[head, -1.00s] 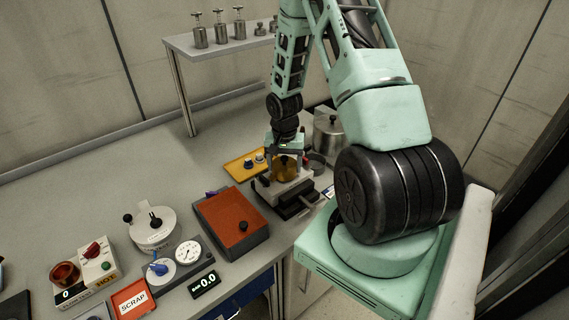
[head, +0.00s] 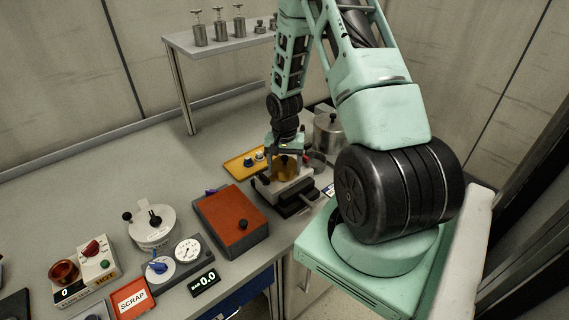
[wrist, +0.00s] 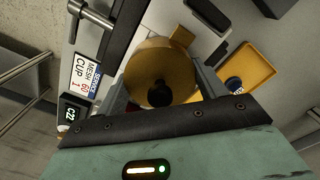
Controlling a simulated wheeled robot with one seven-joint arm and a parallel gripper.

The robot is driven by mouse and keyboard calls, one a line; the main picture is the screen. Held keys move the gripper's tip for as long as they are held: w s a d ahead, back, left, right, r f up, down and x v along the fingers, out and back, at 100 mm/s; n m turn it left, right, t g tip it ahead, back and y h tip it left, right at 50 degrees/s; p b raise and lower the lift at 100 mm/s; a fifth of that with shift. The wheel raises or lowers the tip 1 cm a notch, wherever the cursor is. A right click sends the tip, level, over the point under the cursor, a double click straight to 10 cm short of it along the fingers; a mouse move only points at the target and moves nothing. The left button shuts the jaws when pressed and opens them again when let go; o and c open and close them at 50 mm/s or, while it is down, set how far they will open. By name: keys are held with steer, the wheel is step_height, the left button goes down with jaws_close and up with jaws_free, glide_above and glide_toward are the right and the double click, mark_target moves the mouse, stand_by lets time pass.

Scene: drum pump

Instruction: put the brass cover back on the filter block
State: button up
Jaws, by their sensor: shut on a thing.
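The brass cover (head: 287,169) is a round golden piece with a dark knob, seen large in the wrist view (wrist: 150,65). My gripper (wrist: 161,82) has one finger on each side of the cover and is shut on it. In the head view my gripper (head: 285,152) points down at the cover from above. The grey filter block (head: 294,188) is directly under the cover, on a black base. I cannot tell whether the cover rests on the block or hangs just above it.
A yellow tray (head: 239,167) with small knobbed parts lies left of the block. A steel pot (head: 328,128) stands behind it. A red-topped box (head: 231,222) is close at front left. A raised shelf (head: 215,47) holds several metal weights. The back left bench is clear.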

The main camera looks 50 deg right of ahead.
mark_target(285, 157)
steer(key=shift+f, duration=0.1)
stand_by(0.5)
stand_by(0.3)
steer(key=o, duration=1.2)
steer(key=shift+o, duration=0.4)
steer(key=shift+r+p, duration=3.05)
steer(key=shift+r, duration=1)
steer(key=shift+f, duration=0.1)
